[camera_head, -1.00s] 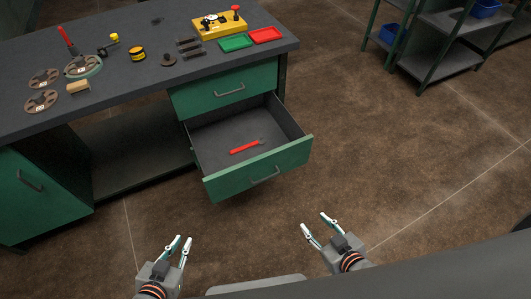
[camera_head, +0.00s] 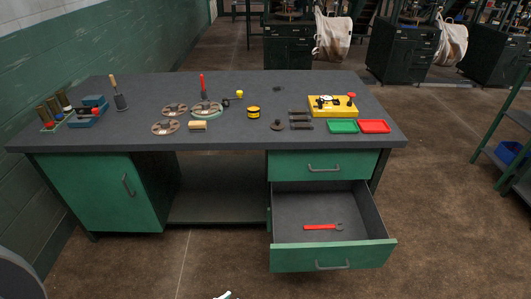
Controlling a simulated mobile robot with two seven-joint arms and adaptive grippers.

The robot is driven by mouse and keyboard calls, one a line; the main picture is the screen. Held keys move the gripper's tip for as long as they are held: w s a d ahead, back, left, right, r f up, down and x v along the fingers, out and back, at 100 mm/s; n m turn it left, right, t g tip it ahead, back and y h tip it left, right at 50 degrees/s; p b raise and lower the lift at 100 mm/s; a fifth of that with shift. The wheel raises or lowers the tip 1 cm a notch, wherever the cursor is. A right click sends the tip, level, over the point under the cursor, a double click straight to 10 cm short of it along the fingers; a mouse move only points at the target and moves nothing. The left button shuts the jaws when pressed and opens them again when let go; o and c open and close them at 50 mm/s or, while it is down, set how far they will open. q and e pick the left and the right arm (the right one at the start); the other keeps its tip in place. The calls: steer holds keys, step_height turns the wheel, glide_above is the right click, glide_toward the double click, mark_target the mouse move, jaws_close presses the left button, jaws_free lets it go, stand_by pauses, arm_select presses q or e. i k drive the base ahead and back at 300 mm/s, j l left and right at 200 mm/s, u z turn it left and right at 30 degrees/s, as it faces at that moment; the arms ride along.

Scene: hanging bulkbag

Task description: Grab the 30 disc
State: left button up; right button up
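The label numbers are too small to read, so I cannot tell which is the 30 disc. Only a white fingertip, seemingly of my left gripper (camera_head: 226,295), shows at the bottom edge, well away from the discs. Its opening is hidden. My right gripper is out of view.
The workbench (camera_head: 240,143) has an open lower drawer (camera_head: 335,257) jutting forward, with a red wrench (camera_head: 322,227) inside. A green wall stands at left.

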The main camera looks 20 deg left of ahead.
mark_target(207, 107)
steer(key=i+j+z, duration=0.1)
steer(key=j+z, duration=0.25)
steer(key=j, duration=0.85)
steer(key=j+z, duration=0.3)
steer(key=j, duration=0.9)
